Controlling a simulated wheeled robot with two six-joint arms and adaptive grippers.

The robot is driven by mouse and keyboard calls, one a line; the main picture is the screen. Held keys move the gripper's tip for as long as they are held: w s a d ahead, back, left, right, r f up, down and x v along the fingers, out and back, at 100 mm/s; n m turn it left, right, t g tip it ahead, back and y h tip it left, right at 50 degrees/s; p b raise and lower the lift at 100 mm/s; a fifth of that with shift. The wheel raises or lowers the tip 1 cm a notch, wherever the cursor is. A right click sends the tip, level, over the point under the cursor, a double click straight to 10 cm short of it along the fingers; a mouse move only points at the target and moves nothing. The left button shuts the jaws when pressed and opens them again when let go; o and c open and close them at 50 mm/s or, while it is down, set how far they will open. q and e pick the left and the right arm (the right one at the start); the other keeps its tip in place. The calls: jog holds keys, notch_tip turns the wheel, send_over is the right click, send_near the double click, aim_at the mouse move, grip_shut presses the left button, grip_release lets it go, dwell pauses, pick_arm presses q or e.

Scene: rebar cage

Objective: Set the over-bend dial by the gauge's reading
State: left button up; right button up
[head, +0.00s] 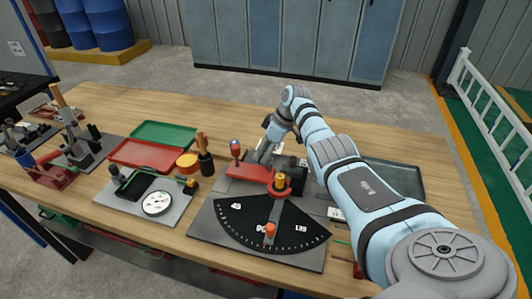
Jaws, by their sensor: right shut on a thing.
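My right gripper (262,156) reaches down behind the red block (250,173) of the bender. It is shut on a small part there, which seems to be the over-bend dial; the fingers hide it and its setting cannot be read. A pale plate shows just behind the fingers. The gauge (157,203) has a round white face and lies on a grey base plate at the left; its needle is too small to read. The bender's black angle fan (245,222) carries white numbers, with an orange peg (270,229) at its front. My left gripper is not in view.
A red tray (150,155) and a green tray (165,134) lie at the back left. A yellow-topped roll (188,162) and a wooden-handled tool (205,155) stand left of the bender. A grey-green tray (395,178) is behind my right arm. The table's back middle is mostly clear.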

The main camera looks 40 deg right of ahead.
jog(key=shift+a, duration=0.1)
jog(key=o, duration=0.9)
jog(key=shift+o, duration=1.2)
jog(key=shift+w+f, duration=0.15)
jog(key=shift+w, duration=0.1)
jog(key=shift+s+r, duration=0.15)
jog(key=shift+r, duration=0.05)
jog(key=v, duration=1.1)
jog(key=shift+r, duration=0.3)
